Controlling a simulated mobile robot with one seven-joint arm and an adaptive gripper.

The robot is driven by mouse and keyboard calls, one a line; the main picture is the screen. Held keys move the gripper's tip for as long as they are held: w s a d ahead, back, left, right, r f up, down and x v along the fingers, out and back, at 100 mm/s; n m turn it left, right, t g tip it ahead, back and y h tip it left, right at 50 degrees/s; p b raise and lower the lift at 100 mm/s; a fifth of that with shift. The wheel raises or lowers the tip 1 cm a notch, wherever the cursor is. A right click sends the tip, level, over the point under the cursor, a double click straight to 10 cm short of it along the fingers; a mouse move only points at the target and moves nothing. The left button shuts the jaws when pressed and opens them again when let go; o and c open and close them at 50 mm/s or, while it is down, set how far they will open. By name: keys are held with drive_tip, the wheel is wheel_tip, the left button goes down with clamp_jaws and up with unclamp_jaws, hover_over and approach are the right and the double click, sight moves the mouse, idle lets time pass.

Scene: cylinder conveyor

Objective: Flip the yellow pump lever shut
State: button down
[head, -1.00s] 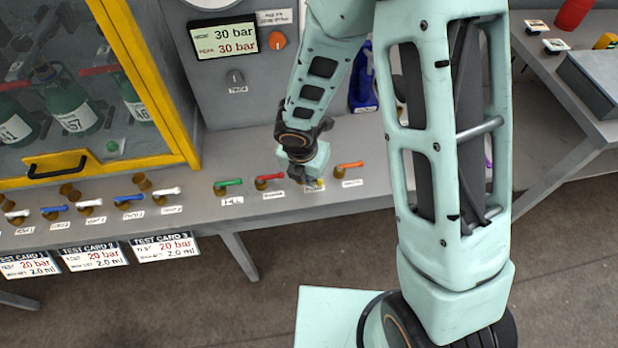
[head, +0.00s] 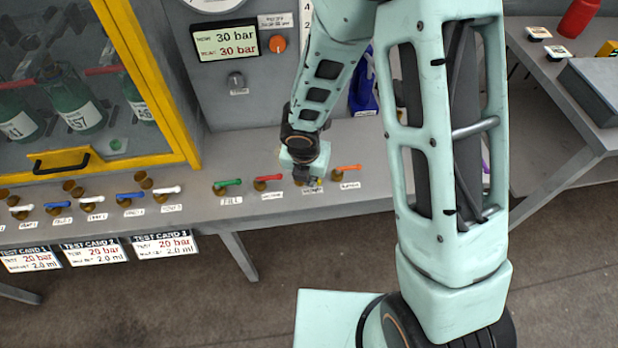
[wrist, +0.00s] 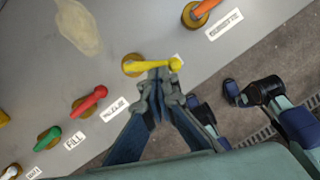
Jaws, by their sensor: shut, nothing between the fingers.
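The yellow pump lever (wrist: 152,66) shows in the wrist view on a brass base, its handle pointing right with a rounded knob at the end. My gripper (wrist: 162,84) is shut and empty. Its fingertips are right beside the handle, on the near side between base and knob; I cannot tell whether they touch it. In the head view my gripper (head: 308,180) points down at the bench's front strip, between the red and orange levers, and mostly hides the yellow lever there.
A red lever (head: 268,178) and a green lever (head: 228,183) are left of my gripper, an orange lever (head: 347,168) right. Several blue and white levers line the strip further left.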

drive_tip(key=shift+w+d+n+y+p, duration=0.15)
drive_tip(key=shift+n+p, duration=0.05)
drive_tip(key=shift+n, duration=0.45)
drive_tip(key=shift+w+d+n+y+p, duration=0.1)
drive_tip(key=shift+w+d+n+p, duration=0.1)
drive_tip(key=shift+n, duration=0.4)
drive_tip(key=shift+w+d+n+y+p, duration=0.1)
drive_tip(key=shift+w+n+y+p, duration=0.1)
drive_tip(key=shift+n, duration=0.45)
drive_tip(key=shift+w+d+f, duration=0.1)
drive_tip(key=shift+w+d, duration=0.05)
drive_tip(key=shift+d, duration=0.05)
idle(2.4)
drive_tip(key=shift+a, duration=0.1)
